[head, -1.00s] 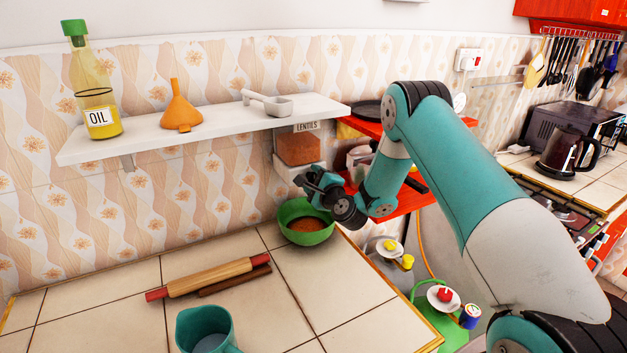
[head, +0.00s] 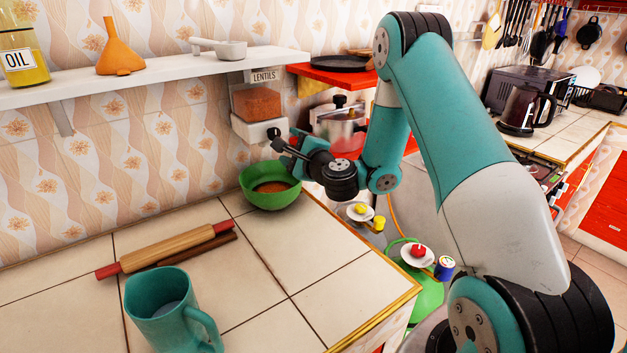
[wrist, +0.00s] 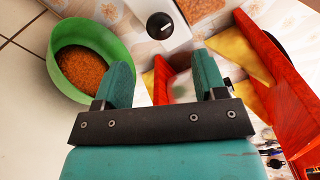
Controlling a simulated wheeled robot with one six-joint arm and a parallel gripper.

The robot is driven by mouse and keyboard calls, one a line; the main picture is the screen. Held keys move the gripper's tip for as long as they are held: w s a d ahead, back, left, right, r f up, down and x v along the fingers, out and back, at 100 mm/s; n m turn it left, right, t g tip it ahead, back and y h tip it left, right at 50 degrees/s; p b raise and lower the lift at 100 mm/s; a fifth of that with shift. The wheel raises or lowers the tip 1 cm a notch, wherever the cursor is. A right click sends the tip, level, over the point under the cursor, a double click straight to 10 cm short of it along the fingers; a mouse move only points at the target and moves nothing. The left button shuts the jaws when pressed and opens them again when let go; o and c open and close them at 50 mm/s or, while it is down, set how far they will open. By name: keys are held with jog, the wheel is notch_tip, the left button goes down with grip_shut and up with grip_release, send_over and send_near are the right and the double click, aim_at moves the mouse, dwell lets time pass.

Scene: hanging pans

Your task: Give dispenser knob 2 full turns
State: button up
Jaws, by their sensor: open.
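The lentil dispenser (head: 258,103) is a clear box of orange lentils with a white base, fixed to the wall under the shelf. Its black round knob (wrist: 160,26) is on the front of the white base, with a pale mark on it. In the head view the knob (head: 273,133) is just beyond my gripper. My gripper (head: 283,142) is open and empty, apart from the knob. In the wrist view the fingers (wrist: 162,80) are spread, and the knob is ahead of the gap between them. The green bowl (head: 268,195) with lentils stands below the dispenser.
A white shelf (head: 150,81) with an oil bottle (head: 20,55), orange funnel (head: 120,50) and scoop (head: 222,48) runs above. A rolling pin (head: 175,250) and teal jug (head: 165,315) are on the tiled counter. A red shelf (head: 330,75) and pot (head: 340,125) are right of the dispenser.

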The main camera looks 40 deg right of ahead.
jog(key=s+b, duration=0.8)
jog(key=shift+s, duration=0.35)
jog(key=s+a+r+n+g+y+p, duration=0.1)
jog(key=s+a+n+g+y, duration=0.45)
jog(key=a+n, duration=0.55)
jog(key=s+a+n+g+y, duration=0.55)
jog(key=a+n, duration=0.35)
jog(key=a, duration=0.3)
jog(key=s+d+f+n+g+h+p, duration=0.1)
jog(key=s+n+g+h, duration=0.5)
jog(key=s+n, duration=0.4)
jog(key=s+g, duration=0.1)
jog(key=s, duration=0.5)
jog(key=shift+d+f+h, duration=0.2)
jog(key=shift+f+h, duration=0.05)
jog(key=shift+h, duration=0.15)
